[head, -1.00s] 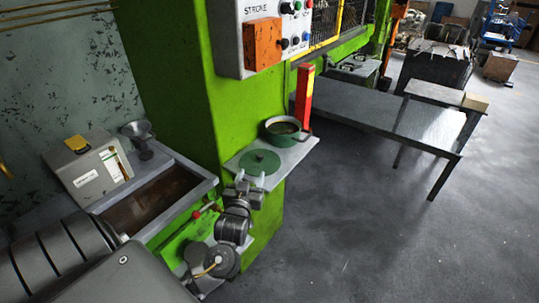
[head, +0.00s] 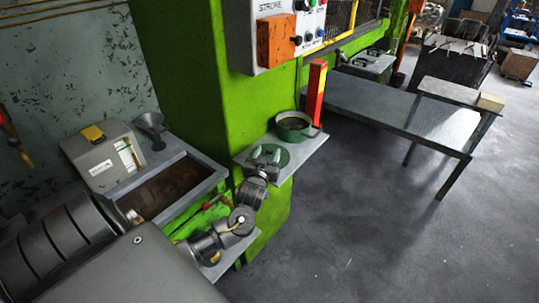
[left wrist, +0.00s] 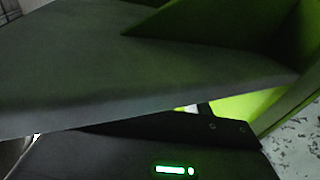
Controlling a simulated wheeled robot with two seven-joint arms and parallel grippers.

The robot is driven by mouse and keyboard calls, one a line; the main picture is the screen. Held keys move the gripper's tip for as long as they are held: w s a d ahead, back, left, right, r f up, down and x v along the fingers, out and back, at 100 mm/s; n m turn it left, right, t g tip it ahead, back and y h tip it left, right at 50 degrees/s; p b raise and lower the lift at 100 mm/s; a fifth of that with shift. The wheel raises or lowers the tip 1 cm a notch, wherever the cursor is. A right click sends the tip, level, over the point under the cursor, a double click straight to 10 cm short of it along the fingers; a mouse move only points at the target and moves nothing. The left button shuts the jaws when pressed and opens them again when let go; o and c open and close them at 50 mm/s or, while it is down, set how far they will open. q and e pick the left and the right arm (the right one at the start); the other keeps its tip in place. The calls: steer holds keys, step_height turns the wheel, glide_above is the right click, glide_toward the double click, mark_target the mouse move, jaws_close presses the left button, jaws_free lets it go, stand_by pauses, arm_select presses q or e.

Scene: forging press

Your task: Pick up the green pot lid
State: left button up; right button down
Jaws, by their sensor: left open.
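The green pot lid (head: 284,160) lies on a small grey shelf (head: 312,145) on the side of the green press in the head view. The green pot (head: 294,126) stands open on the shelf just behind the lid. The left wrist view shows a dark grey flat surface (left wrist: 120,60) close up, probably the shelf, and no lid. My right gripper is not in view.
A red and yellow post (head: 316,92) stands behind the pot. An orange box (head: 276,42) and button panel hang above the shelf. A grey trough (head: 205,180) with a grey box (head: 103,155) is at the left. A metal table (head: 390,108) stands at the right, with open floor in front.

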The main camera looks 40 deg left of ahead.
arm_select(q)
steer(key=x, duration=0.2)
steer(key=shift+w+a, duration=0.1)
steer(key=shift+w, duration=0.2)
steer(key=c, duration=1.1)
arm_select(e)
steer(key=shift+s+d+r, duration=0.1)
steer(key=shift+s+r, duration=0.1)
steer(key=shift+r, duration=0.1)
arm_select(q)
steer(key=shift+r, duration=0.15)
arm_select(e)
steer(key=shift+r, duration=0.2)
